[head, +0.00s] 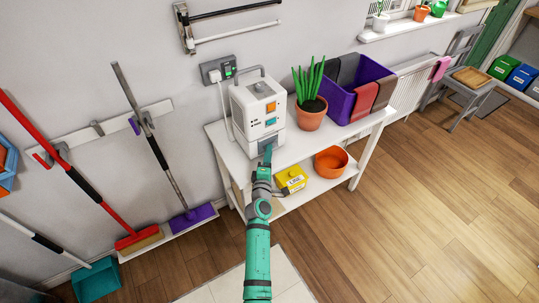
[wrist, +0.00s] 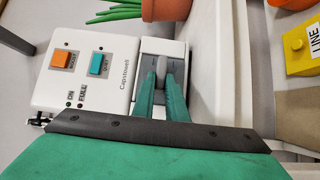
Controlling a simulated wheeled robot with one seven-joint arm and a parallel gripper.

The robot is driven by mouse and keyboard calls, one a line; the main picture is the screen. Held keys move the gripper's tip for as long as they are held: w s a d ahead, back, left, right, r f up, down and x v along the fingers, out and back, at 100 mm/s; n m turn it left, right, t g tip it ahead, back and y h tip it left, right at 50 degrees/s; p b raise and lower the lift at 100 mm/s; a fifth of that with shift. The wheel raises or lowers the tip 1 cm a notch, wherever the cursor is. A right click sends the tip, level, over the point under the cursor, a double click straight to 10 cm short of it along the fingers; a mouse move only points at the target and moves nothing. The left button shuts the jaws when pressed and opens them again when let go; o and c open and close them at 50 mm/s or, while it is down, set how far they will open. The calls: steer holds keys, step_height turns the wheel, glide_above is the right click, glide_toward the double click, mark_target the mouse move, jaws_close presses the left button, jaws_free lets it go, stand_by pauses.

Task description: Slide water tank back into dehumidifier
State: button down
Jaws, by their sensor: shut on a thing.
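The white dehumidifier (head: 258,108) stands upright on the white table, with an orange and a blue button on its front. It also shows turned sideways in the wrist view (wrist: 88,78). The light grey water tank (wrist: 176,48) is at its base, low over the tabletop; how far it sits inside is hard to tell. My gripper (wrist: 164,82) is shut on the tank's grey grip, the fingers on either side of it. In the head view, my gripper (head: 267,154) reaches the tank front and hides part of it.
A potted plant (head: 310,112) stands close right of the dehumidifier, with a purple bin (head: 350,92) beyond it. The lower shelf holds a yellow box (head: 291,179) and an orange bowl (head: 331,161). A plugged cord hangs at the left. Floor at the right is clear.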

steer(key=shift+w+a, duration=0.2)
steer(key=c, duration=1.7)
jaws_free()
steer(key=s, duration=1.1)
steer(key=shift+a, duration=0.2)
